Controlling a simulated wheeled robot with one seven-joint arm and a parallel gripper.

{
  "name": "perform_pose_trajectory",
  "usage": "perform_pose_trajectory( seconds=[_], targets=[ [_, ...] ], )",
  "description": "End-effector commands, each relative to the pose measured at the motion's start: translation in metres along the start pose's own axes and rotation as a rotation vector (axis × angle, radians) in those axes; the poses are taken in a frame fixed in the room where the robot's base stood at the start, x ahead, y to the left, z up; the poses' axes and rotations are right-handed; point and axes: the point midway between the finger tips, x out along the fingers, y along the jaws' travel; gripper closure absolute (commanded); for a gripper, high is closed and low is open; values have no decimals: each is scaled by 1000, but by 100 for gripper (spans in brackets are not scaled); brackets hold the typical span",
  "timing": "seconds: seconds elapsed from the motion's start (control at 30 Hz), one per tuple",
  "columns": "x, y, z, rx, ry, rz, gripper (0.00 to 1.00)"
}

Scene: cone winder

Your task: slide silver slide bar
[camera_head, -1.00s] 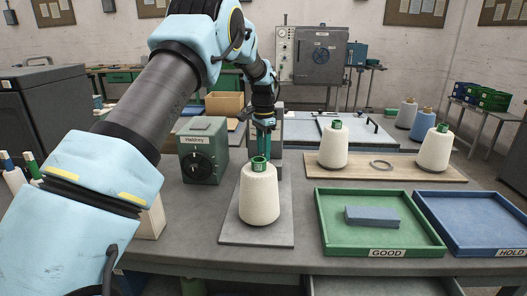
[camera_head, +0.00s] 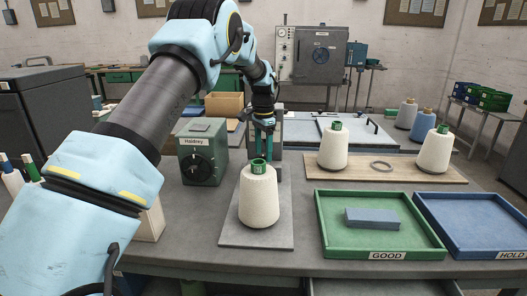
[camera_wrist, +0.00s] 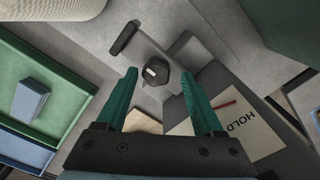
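My gripper (camera_head: 264,150) is behind the white cone in the head view, beside the grey upright stand (camera_head: 284,128). In the wrist view its two teal fingers (camera_wrist: 159,74) are spread wide, with nothing held between them. A dark faceted knob with a pale top (camera_wrist: 155,73) shows in the gap between the fingertips. A thin pale bar (camera_wrist: 152,45) runs from near this knob to a black handle (camera_wrist: 124,38). It may be the silver slide bar, but I cannot tell for sure. I cannot tell whether the fingers touch anything. The cone and fingers partly hide the stand in the head view.
A white cone (camera_head: 259,198) stands on a grey plate (camera_head: 236,236) in front of the gripper. A green box (camera_head: 203,160) is close on the left. The green tray (camera_head: 330,237) and blue tray (camera_head: 475,243) lie right. A HOLD card (camera_wrist: 260,137) lies near one finger.

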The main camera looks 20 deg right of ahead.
Motion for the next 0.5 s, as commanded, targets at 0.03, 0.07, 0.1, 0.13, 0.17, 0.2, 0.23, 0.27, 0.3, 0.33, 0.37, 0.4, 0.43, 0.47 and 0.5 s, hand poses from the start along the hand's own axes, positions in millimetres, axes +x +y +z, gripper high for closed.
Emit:
perform_pose_trajectory(
  seconds=[0.03, 0.07, 0.1, 0.13, 0.17, 0.2, 0.23, 0.27, 0.3, 0.33, 0.37, 0.4, 0.43, 0.47, 0.5],
  targets=[
    [0, 0, 0, 0, -1, 1, 30],
    [0, 0, 0, 0, -1, 1, 30],
    [0, 0, 0, 0, -1, 1, 30],
    [0, 0, 0, 0, -2, 2, 30],
    [0, 1, 0, 0, -2, 2, 30],
    [0, 1, 0, 0, -2, 2, 30],
    [0, 1, 0, 0, -2, 2, 30],
    [-1, 1, 0, 0, -2, 2, 30],
    [-3, 1, 0, 1, -2, 2, 30],
    [-5, 1, 0, 0, -1, 2, 30],
    [-8, 0, 0, 0, -1, 1, 30],
    [-13, 0, 0, 0, 0, 0, 30],
    [-17, 0, 0, 0, 0, 0, 30],
    [-22, 0, 0, 0, 0, 0, 30],
    [-30, 0, 0, 0, 1, -1, 30]
  ],
)
